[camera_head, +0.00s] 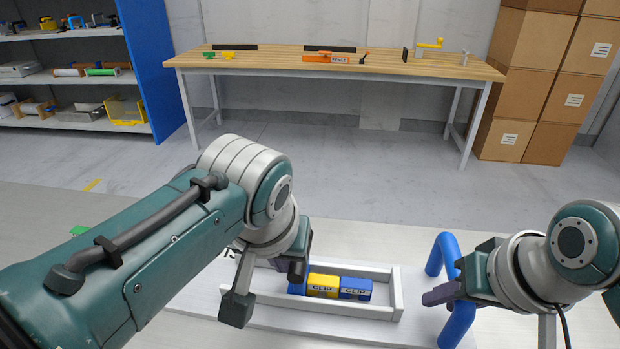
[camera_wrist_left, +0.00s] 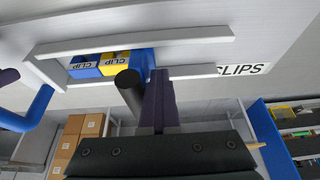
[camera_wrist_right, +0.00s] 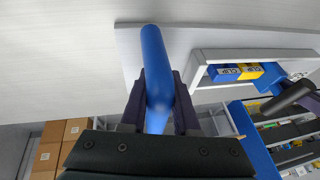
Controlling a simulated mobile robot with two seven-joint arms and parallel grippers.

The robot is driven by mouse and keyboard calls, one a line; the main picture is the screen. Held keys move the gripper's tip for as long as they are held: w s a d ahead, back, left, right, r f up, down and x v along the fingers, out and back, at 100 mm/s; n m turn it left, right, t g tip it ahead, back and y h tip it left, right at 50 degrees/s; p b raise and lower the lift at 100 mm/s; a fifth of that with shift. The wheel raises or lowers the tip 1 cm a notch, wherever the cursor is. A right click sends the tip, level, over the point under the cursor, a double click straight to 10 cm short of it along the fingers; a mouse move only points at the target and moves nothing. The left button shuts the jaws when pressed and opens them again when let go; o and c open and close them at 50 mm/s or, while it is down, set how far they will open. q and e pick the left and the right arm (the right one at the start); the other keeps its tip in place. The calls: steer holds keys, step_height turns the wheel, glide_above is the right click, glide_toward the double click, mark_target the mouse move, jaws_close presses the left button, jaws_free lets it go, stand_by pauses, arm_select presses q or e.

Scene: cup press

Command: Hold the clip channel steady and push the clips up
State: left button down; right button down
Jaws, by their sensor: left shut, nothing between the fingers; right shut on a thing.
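The clip channel is a white open frame (camera_head: 330,307) on a pale base board. A yellow clip (camera_head: 323,286) and a blue clip (camera_head: 356,289) stand in a row in its right part. A further blue block (camera_head: 298,287) touches or nearly touches the yellow clip, partly hidden by my left arm. My left gripper (camera_wrist_left: 160,88) is shut and empty, its fingers at the channel beside that blue block; contact is unclear. My right gripper (camera_wrist_right: 160,92) is shut on the blue handle (camera_wrist_right: 152,50) at the board's right end, which also shows in the head view (camera_head: 459,325).
A "CLIPS" label (camera_wrist_left: 240,69) lies beside the channel's end. A small gap shows between the blue clip and the channel's right wall. Behind are a wooden workbench (camera_head: 270,62), stacked cardboard boxes (camera_head: 515,95) and a shelf (camera_head: 60,77), all clear of my grippers.

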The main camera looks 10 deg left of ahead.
arm_select(q)
steer(key=shift+d, duration=1.45)
arm_select(e)
steer(key=shift+s+a+f, duration=0.1)
steer(key=shift+a, duration=0.05)
arm_select(q)
steer(key=shift+a, duration=0.1)
stand_by(0.5)
steer(key=shift+a, duration=1.25)
step_height(320, 180, up, 10)
stand_by(0.8)
